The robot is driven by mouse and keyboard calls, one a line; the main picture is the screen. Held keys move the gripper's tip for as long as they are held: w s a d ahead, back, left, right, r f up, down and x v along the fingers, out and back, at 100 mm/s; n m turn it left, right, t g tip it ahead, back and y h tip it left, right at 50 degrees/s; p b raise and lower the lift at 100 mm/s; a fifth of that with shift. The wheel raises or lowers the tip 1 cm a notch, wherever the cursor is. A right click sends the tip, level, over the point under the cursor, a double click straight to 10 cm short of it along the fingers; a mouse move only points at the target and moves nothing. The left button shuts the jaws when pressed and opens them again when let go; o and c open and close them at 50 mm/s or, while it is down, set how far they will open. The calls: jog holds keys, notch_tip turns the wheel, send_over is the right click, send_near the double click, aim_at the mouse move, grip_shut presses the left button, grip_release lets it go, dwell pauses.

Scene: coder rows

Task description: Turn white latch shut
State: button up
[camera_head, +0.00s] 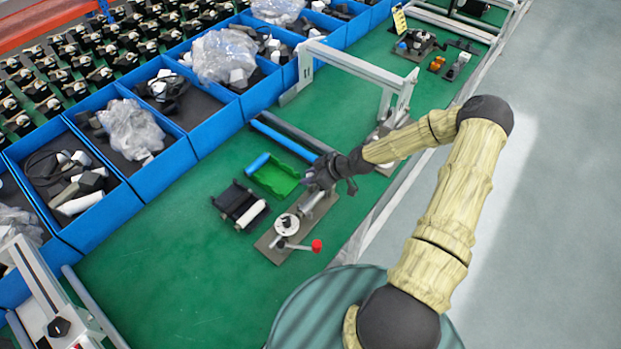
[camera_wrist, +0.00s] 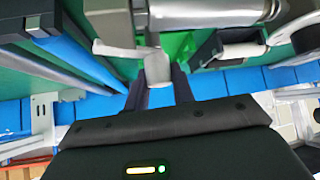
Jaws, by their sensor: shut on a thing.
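My gripper (camera_head: 322,180) is at the far end of a metal fixture plate (camera_head: 268,243) on the green table. In the wrist view my gripper (camera_wrist: 160,88) has its two dark fingers on either side of a pale block, the end of the white latch (camera_wrist: 157,66), and is shut on it. The latch has a flat arm reaching left from the block, beside a shiny metal cylinder (camera_wrist: 205,12). In the head view I cannot make out the latch apart from my gripper.
The fixture carries a round dial (camera_head: 286,224) and a red-knobbed lever (camera_head: 316,246). A green tray (camera_head: 275,178) and a black holder with a white roller (camera_head: 240,205) lie left of it. Blue bins (camera_head: 110,218) line the table's back. A white metal frame (camera_head: 350,62) stands beyond.

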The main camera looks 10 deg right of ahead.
jog(key=m+t+h+b, duration=0.1)
jog(key=m+h+b, duration=0.1)
jog(key=m, duration=0.1)
jog(key=m+t+h+b, duration=0.2)
jog(key=m, duration=0.1)
jog(key=shift+a+f+b, duration=0.15)
jog(key=shift+b, duration=0.15)
jog(key=m+h+b, duration=0.1)
jog(key=m+h, duration=0.1)
jog(key=m, duration=0.1)
jog(key=shift+w+t+b, duration=0.1)
jog(key=shift+t+b, duration=0.2)
jog(key=shift+b, duration=0.1)
jog(key=shift+r+m+h+b, duration=0.25)
jog(key=shift+m+h+b, duration=0.4)
jog(key=shift+m+h, duration=0.75)
jog(key=shift+m, duration=0.3)
jog(key=o, duration=1)
